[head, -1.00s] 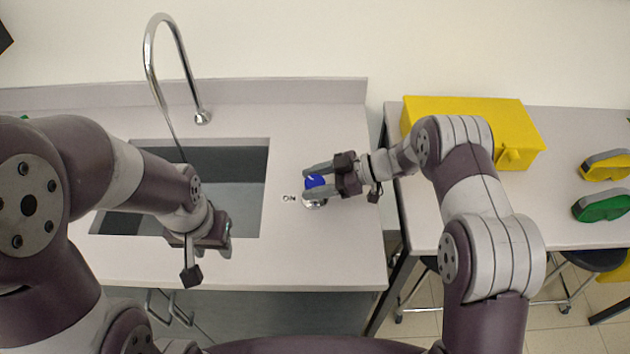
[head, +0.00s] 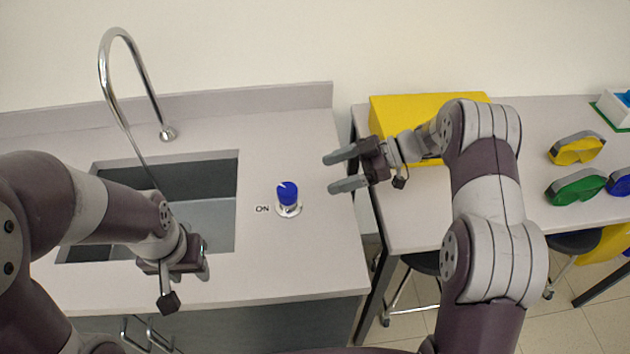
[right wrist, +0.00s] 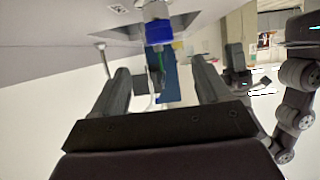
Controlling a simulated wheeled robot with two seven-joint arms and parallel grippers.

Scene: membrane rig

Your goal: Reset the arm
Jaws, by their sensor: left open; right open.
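My right gripper (head: 340,172) is open and empty, to the right of the blue knob (head: 288,194) and apart from it. The knob stands on a round metal base on the counter, beside the mark "ON". In the right wrist view the knob (right wrist: 158,32) shows beyond the two open fingers (right wrist: 160,90). My left gripper (head: 204,262) hangs over the counter at the front edge of the sink; it is open, with its fingers partly hidden by its own wrist.
The sink (head: 215,185) with a tall curved tap (head: 104,75) is at the left. A yellow box (head: 380,122) stands on the side table (head: 440,225) behind my right arm. The counter around the knob is clear.

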